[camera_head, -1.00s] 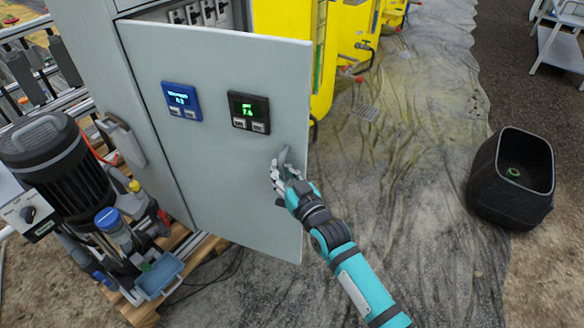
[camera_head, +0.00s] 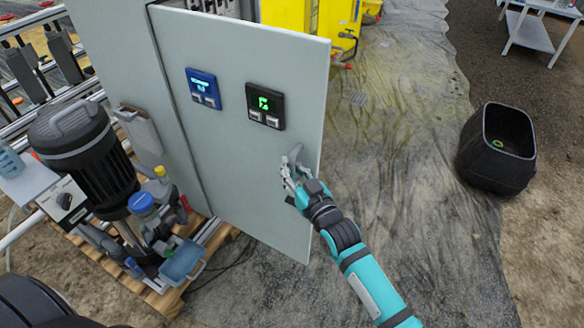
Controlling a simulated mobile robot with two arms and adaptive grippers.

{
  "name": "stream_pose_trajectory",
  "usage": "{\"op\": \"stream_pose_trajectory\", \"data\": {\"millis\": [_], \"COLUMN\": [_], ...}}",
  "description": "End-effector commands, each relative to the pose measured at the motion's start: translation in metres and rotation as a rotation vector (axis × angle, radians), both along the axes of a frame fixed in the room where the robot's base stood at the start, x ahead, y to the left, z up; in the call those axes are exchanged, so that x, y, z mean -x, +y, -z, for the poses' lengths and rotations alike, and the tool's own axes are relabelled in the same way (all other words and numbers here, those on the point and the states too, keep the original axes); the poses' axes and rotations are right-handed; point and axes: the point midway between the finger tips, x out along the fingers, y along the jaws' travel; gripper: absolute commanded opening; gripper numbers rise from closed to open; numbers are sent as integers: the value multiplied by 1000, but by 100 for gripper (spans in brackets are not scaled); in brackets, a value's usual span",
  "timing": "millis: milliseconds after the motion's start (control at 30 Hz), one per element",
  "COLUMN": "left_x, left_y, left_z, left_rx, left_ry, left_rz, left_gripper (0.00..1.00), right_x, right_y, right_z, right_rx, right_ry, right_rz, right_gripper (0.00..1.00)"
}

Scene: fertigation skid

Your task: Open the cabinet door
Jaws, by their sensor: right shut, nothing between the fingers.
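I cannot tell whether the fingers touch the handle or the door. My left gripper is not in view.
A black pump (camera_head: 85,150) on a wooden pallet (camera_head: 160,298) stands left of the door. Yellow tanks (camera_head: 285,14) stand behind. A black bin (camera_head: 497,148) and a white table (camera_head: 532,30) are at the right. The ground sheet right of the door is clear.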

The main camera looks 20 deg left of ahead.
Motion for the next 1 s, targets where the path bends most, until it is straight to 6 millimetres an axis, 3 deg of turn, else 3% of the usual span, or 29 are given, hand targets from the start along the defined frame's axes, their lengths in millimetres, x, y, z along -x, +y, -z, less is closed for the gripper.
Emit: {"op": "stream_pose_trajectory", "data": {"millis": [33, 333, 600, 1000], "left_x": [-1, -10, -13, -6], "left_y": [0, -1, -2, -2], "left_z": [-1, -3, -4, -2], "left_rx": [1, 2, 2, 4], "left_ry": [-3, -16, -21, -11], "left_rz": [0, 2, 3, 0], "left_gripper": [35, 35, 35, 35], "right_x": [-4, -4, -3, 4], "right_y": [-8, -7, -6, -9], "right_z": [3, 4, 4, 3], "right_rx": [10, 10, 8, 5], "right_ry": [-3, -2, 0, 2], "right_rz": [11, 11, 8, 5], "right_gripper": [0, 2, 37, 38]}}
